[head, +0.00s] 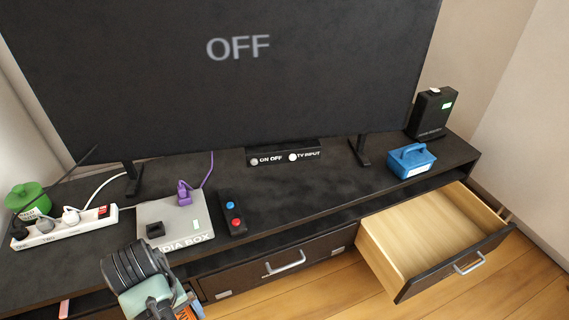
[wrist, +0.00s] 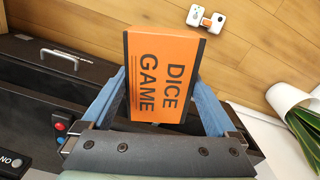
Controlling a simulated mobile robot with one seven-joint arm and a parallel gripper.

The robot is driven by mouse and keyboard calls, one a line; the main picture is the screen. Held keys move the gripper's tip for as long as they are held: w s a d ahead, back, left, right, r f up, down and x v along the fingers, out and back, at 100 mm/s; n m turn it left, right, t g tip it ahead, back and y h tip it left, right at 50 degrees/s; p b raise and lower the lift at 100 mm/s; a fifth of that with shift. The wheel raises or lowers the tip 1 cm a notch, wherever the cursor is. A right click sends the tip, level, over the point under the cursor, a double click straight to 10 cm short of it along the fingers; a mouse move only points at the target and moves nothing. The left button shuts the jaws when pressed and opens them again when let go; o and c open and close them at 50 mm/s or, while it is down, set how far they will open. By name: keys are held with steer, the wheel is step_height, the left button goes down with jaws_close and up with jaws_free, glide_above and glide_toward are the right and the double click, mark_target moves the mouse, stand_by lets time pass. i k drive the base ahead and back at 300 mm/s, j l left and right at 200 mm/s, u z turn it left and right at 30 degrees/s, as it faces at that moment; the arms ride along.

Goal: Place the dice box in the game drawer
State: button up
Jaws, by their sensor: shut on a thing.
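The dice box is an orange box with black sides marked "DICE GAME" (wrist: 160,75), held between the two blue fingers of my gripper (wrist: 158,95). In the head view my gripper (head: 182,300) is low at the left, in front of the media box, and a small orange part of the dice box (head: 187,314) shows at the bottom edge. An open drawer (head: 425,232) with a light wood inside stands at the right of the TV stand, and its visible inside is empty. No name on it is readable. My gripper is far to its left.
The black TV stand (head: 300,200) holds a grey media box (head: 172,220), a remote (head: 232,215), a power strip (head: 65,228) and a blue box with a handle (head: 410,160). A middle drawer (head: 280,262) is shut. A plant pot (wrist: 282,98) stands on the floor.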

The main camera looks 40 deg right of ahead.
mark_target(452, 228)
steer(key=k+l, duration=0.1)
steer(key=l, duration=1.1)
steer(key=k+l, duration=0.1)
steer(key=l, duration=1.15)
steer(key=k+l+z, duration=0.1)
steer(key=l, duration=1.1)
